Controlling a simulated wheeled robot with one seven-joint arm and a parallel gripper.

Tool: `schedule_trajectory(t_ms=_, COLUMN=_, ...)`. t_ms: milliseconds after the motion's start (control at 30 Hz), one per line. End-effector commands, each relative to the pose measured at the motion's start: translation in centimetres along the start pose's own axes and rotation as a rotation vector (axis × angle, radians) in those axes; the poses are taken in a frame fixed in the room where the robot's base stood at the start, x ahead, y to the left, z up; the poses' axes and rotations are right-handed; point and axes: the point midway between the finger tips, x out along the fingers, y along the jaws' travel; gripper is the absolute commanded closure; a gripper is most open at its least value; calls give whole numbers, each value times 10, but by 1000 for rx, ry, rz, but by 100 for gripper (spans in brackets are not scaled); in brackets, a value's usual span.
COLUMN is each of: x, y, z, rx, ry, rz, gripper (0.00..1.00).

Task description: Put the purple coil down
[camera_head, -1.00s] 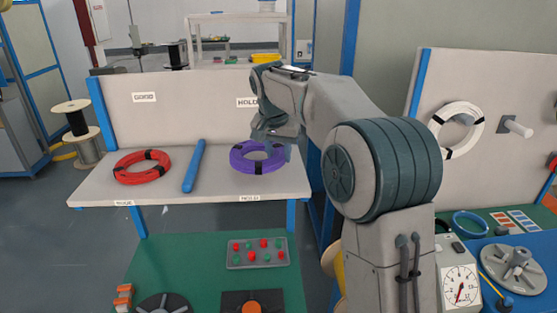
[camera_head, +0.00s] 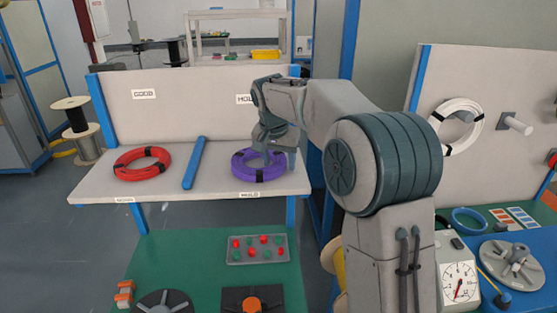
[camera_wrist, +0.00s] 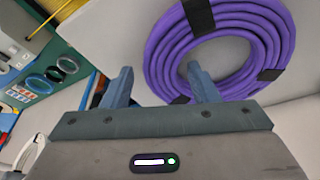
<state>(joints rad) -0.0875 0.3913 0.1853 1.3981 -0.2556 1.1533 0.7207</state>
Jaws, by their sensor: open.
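The purple coil (camera_head: 246,170), bound with black tape, lies flat on the right part of the grey shelf (camera_head: 220,187), on the HOLD side. In the wrist view the purple coil (camera_wrist: 160,62) fills the upper right. My gripper (camera_head: 278,163) is open at the coil's right side. In the wrist view my gripper (camera_wrist: 160,85) has one finger over the coil's middle opening and the other outside its ring, so the ring's near edge lies between the fingers. I cannot tell whether either finger touches the coil.
A red coil (camera_head: 142,164) lies on the shelf's left part, and a blue divider bar (camera_head: 194,164) separates the two sides. A back panel (camera_head: 185,112) rises behind. A white coil (camera_head: 470,112) hangs on the right-hand panel. A tray of red and green buttons (camera_head: 258,250) sits below.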

Motion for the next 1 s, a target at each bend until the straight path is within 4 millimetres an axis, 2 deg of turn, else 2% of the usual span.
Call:
schedule_trajectory(t_ms=167, x=-18, y=-1, z=-1, rx=0, ry=4, rz=-2, gripper=46)
schedule_trajectory(t_ms=400, x=-70, y=-1, z=-1, rx=1, ry=4, rz=-3, gripper=46)
schedule_trajectory(t_ms=600, x=-106, y=-1, z=-1, rx=-1, ry=2, rz=-1, gripper=46)
schedule_trajectory(t_ms=800, x=-121, y=0, z=-1, rx=0, ry=1, rz=-1, gripper=46)
schedule_trajectory(t_ms=1000, x=-124, y=6, z=4, rx=-13, ry=2, rz=0, gripper=46)
